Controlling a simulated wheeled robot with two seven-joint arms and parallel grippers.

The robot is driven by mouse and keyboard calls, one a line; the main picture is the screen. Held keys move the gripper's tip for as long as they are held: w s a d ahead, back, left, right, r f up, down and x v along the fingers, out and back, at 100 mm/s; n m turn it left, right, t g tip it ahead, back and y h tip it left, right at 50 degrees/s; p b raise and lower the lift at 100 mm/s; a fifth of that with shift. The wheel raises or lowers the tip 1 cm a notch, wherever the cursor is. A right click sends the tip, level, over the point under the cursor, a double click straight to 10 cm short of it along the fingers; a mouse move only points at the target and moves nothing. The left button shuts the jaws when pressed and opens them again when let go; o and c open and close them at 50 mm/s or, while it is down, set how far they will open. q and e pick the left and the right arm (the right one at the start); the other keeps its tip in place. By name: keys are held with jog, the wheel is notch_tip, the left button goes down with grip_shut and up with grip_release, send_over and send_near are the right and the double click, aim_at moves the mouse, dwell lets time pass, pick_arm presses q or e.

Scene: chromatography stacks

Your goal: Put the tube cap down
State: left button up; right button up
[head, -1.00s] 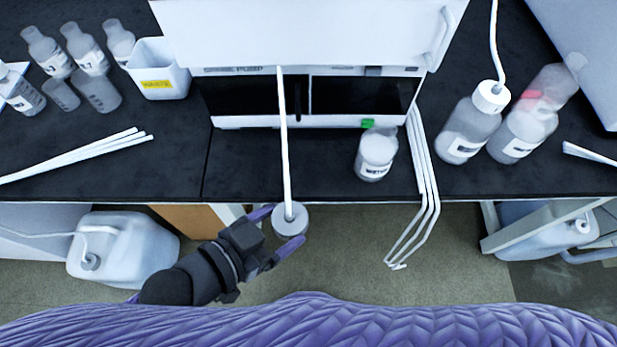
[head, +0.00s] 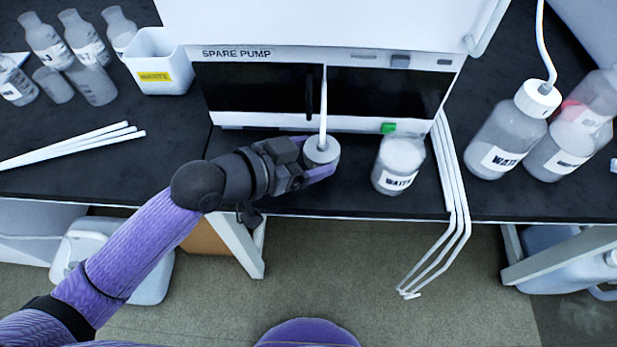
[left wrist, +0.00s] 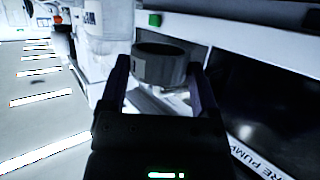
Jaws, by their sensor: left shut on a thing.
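The tube cap (head: 321,152) is a round grey-white cap with a thin white tube (head: 323,108) rising from its top. My left gripper (head: 322,166) is shut on the cap, over the front part of the black bench in front of the spare pump. In the left wrist view the cap (left wrist: 160,66) shows as a dark ring between the two fingers of my left gripper (left wrist: 160,78). I cannot tell whether the cap touches the bench. My right gripper is not in view.
A water bottle (head: 398,163) stands just right of the cap. The spare pump (head: 240,55) is behind it, with white tubes (head: 452,180) hanging at its right. A white waste bin (head: 160,62) and loose white tubes (head: 80,146) are at the left.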

pick_arm(q)
notch_tip(320, 180, down, 2)
jog(key=shift+b, duration=0.35)
notch_tip(320, 180, down, 5)
jog(key=b, duration=0.3)
jog(key=shift+w+r, duration=0.1)
jog(key=shift+w, duration=0.05)
jog(key=shift+r, duration=0.3)
jog(key=o, duration=0.9)
jog(key=shift+c, duration=0.2)
jog(key=shift+o, duration=1.3)
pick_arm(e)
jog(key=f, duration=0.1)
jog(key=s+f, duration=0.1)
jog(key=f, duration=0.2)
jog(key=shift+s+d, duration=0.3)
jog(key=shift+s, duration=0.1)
